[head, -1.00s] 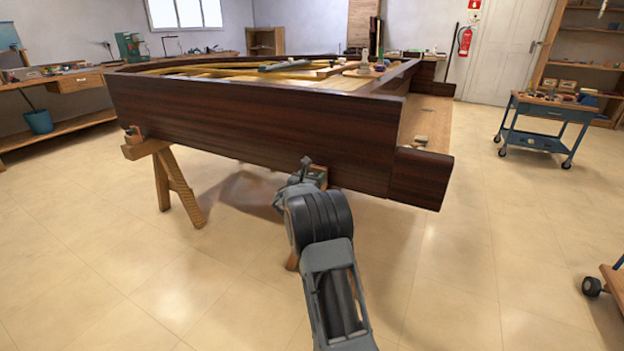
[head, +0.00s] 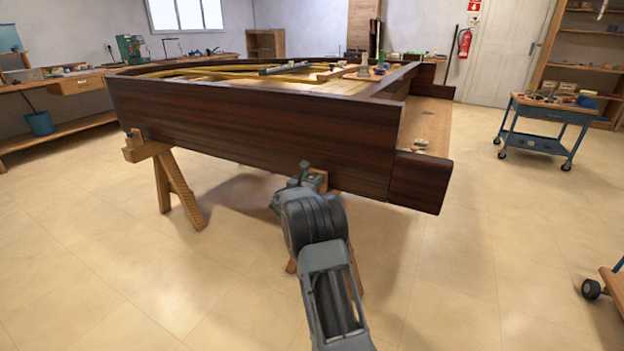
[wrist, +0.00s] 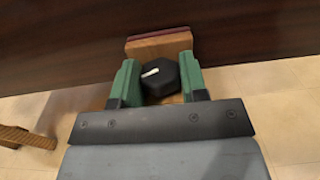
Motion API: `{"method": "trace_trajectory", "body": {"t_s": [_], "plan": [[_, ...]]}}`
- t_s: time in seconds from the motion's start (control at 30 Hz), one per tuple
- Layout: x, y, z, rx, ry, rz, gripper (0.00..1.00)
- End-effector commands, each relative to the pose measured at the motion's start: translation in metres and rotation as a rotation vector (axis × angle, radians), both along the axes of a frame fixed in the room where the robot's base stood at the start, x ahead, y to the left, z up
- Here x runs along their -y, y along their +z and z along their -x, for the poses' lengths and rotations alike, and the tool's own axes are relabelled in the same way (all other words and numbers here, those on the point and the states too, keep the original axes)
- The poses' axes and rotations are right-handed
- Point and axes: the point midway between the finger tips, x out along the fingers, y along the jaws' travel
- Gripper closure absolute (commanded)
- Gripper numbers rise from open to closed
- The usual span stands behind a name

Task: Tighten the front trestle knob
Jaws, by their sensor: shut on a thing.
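The front trestle knob (wrist: 160,80) is a black faceted knob with a white mark, seen in the wrist view on the end of the wooden trestle beam (wrist: 158,46). My gripper (wrist: 158,84) has its green fingers on both sides of the knob and is shut on it. The white mark tilts slightly, rising to the right. In the head view my gripper (head: 312,178) is at the front trestle under the piano body, and my own arm hides the knob and most of that trestle.
The dark wooden piano case (head: 250,130) rests on the trestles, its side just above my gripper. Another trestle (head: 165,170) stands to the left. A blue cart (head: 545,125) stands at the back right.

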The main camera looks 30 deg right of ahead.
Motion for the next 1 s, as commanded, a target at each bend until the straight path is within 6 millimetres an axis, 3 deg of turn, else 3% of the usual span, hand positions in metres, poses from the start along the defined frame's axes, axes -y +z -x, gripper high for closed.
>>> {"method": "trace_trajectory", "body": {"t_s": [0.07, 0.3, 0.73, 0.77, 1.0], "plan": [[-0.0011, 0.0085, -0.0028, -0.001, -0.084, -0.001, 0.84], [-0.0001, 0.0046, -0.0034, 0.001, -0.299, 0.000, 0.84], [-0.0006, 0.0015, -0.0027, 0.000, -0.349, -0.002, 0.84], [-0.0006, 0.0015, -0.0027, 0.000, -0.349, -0.002, 0.59], [-0.0016, 0.0010, -0.0031, -0.001, -0.346, -0.002, 0.37]]}}
